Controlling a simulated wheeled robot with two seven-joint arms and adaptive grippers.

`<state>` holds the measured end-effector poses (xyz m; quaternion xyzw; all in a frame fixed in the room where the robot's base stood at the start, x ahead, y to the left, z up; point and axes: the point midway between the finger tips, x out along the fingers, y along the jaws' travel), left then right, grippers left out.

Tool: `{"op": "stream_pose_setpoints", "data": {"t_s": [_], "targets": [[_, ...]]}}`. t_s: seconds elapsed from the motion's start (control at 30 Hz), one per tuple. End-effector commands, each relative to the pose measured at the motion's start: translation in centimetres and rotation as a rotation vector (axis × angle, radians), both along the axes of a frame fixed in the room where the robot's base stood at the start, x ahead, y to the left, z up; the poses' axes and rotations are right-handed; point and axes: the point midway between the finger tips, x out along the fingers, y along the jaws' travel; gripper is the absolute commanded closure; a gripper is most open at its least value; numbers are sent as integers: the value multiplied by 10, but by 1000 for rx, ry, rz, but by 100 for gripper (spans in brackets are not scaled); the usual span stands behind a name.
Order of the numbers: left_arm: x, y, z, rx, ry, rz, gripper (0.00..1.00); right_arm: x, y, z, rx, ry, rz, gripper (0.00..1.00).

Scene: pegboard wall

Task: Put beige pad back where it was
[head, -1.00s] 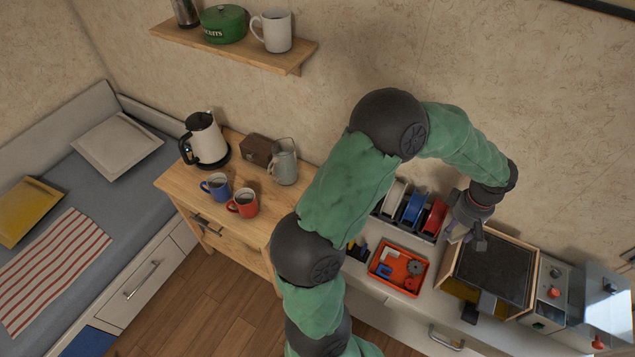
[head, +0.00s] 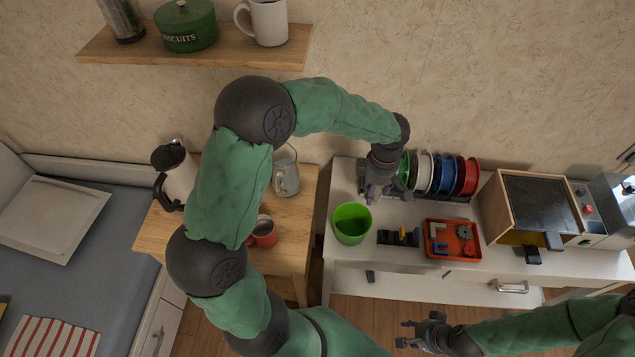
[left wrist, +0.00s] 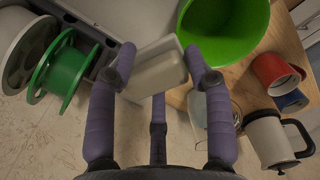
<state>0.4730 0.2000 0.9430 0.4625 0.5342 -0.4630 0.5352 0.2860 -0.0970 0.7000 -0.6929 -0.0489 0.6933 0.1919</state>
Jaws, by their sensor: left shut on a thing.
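A pale beige block, which looks like the beige pad (left wrist: 157,75), is between the fingers of my left gripper (left wrist: 160,70) in the left wrist view. The fingers are shut on it. In the head view my left gripper (head: 374,190) is above the white counter, left of the spools and behind the green bin; the pad cannot be made out there. My right gripper (head: 407,334) is low in the head view, in front of the counter, with its fingers apart and nothing seen between them.
A green bin (head: 351,222) stands at the counter's left end; it also shows in the left wrist view (left wrist: 225,30). Spools (head: 440,172), a red tray (head: 453,240) and a dark-topped wooden box (head: 540,205) stand to its right. A red mug (head: 264,232) and a kettle (head: 178,175) are on the wooden cabinet.

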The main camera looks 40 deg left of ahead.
Motion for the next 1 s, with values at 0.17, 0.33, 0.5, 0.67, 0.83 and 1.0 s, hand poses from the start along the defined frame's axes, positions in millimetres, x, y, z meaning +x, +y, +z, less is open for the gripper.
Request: {"op": "stream_pose_setpoints", "data": {"t_s": [0.17, 0.33, 0.5, 0.67, 0.83, 1.0], "targets": [[8, 16, -10, 0, -1, 7, 79, 1, 0, -5, 0, -2, -2, 60], [21, 49, -27, 0, 1, 8, 79, 1, 0, -13, 0, -2, -2, 60], [34, 82, -43, 0, 1, 8, 79, 1, 0, -20, 0, -1, -1, 60], [43, 103, -71, 0, 2, 5, 79, 0, 0, -28, 0, -1, -1, 60], [49, 117, -88, 0, 0, 3, 79, 0, 0, -33, 0, -1, -1, 60], [51, 122, -93, 0, 0, 3, 79, 0, 0, -34, 0, -1, 0, 60]]}}
